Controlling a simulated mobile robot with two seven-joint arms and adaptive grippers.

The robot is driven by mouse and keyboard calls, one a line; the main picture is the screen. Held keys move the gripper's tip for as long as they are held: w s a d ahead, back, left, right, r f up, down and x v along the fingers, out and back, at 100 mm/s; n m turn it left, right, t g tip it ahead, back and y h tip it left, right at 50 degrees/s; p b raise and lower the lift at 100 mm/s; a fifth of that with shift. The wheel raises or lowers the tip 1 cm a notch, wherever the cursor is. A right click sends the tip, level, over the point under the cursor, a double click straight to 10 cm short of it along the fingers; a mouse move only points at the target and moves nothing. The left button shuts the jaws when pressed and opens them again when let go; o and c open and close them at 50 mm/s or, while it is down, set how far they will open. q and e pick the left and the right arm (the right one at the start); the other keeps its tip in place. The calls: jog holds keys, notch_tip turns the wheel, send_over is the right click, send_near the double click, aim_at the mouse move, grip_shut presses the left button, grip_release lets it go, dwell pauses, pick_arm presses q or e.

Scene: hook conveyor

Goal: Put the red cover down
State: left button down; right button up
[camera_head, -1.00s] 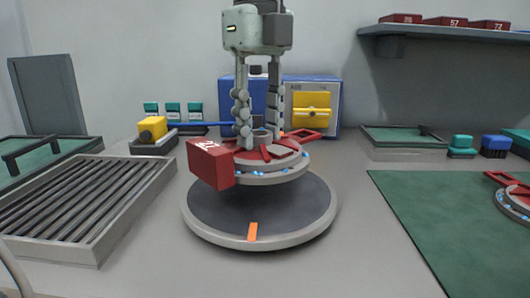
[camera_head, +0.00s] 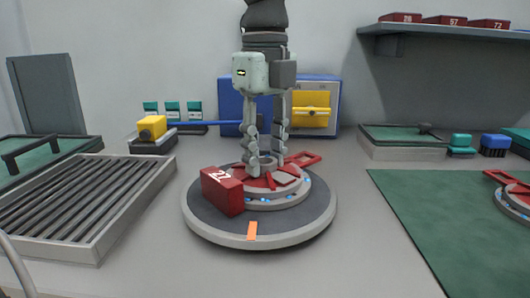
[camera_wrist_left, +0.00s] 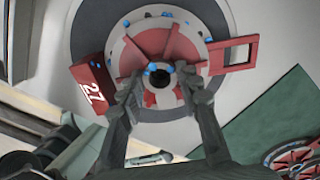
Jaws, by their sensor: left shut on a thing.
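The red cover (camera_head: 288,188) is a round grey disc with red sectors, blue dots round its rim, a red block marked 27 (camera_head: 222,191) at the left and an open red frame at the right. It sits level over the round dark turntable (camera_head: 295,223), at or very close to its surface; I cannot tell if it touches. My left gripper (camera_head: 266,163) points straight down, shut on the cover's central hub. The wrist view also shows the cover (camera_wrist_left: 185,47) and the fingers (camera_wrist_left: 158,97) at its hub. My right gripper is not in view.
A roller tray (camera_head: 85,205) stands at the left. A green mat (camera_head: 440,215) with another red-and-grey round part (camera_head: 515,200) lies at the right. A blue box (camera_head: 235,100) with a yellow piece stands behind. An orange mark (camera_head: 252,231) is on the turntable's front rim.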

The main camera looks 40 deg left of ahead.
aim_at(266, 161)
pick_arm(q)
jog(key=c, duration=1.1)
grip_release()
jog(key=shift+o, duration=0.2)
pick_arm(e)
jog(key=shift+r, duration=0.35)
pick_arm(q)
jog(key=shift+r, duration=0.2)
notch_tip(266, 161, up, 12)
jog(key=p, duration=0.1)
jog(key=shift+f, duration=0.15)
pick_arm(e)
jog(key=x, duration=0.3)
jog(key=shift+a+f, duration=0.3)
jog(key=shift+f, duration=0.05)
